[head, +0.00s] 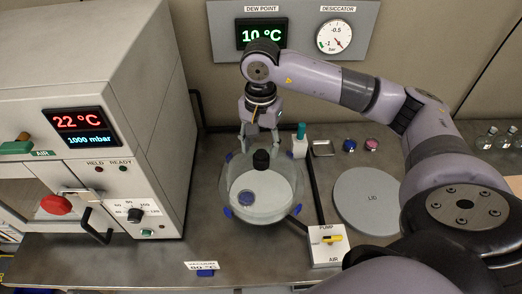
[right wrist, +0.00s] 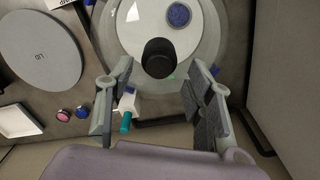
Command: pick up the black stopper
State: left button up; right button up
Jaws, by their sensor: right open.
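The black stopper (head: 261,160) is a short dark cylinder at the back part of the round glass bowl (head: 236,214). It also shows in the right wrist view (right wrist: 158,58), over the bowl's pale plate. My right gripper (head: 261,143) comes down over the back of the bowl, its fingers apart and empty. In the right wrist view the fingertips (right wrist: 161,70) lie to either side of the stopper's near end. I cannot tell whether they touch it or how far above it they are. My left gripper is not in view.
A blue round piece (head: 246,202) lies in the bowl. A teal-and-white valve (head: 300,141) stands close behind right. A grey lid (head: 369,201) lies right, a pump switch box (head: 327,246) in front. A large white oven (head: 90,120) fills the left.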

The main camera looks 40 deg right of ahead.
jog(key=shift+f, duration=1.05)
jog(key=c, duration=0.8)
